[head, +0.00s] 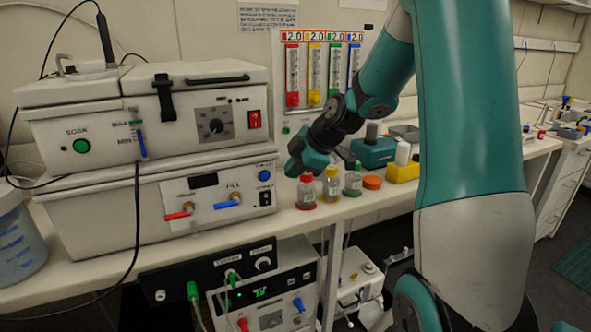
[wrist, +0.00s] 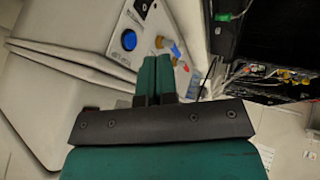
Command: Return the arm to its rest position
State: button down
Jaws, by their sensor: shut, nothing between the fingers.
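My gripper (head: 301,166) is at the end of my teal arm in the head view, above the bench and just right of the stacked white machines. In the wrist view its two teal fingers (wrist: 156,76) are pressed together with nothing between them. My arm is bent, reaching from the right side of the head view down and left. The gripper is above the red-capped bottle (head: 306,193), apart from the machines.
The upper white machine (head: 200,90) and lower white machine (head: 120,215) stand at left on the bench. A yellow-capped bottle (head: 331,186), a green-capped bottle (head: 352,180) and an orange lid (head: 372,183) are close under the arm. Coloured flow meters (head: 313,75) hang behind.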

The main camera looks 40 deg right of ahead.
jog(key=shift+s+d+r, duration=0.1)
jog(key=shift+s+r, duration=0.1)
jog(key=shift+r, duration=0.25)
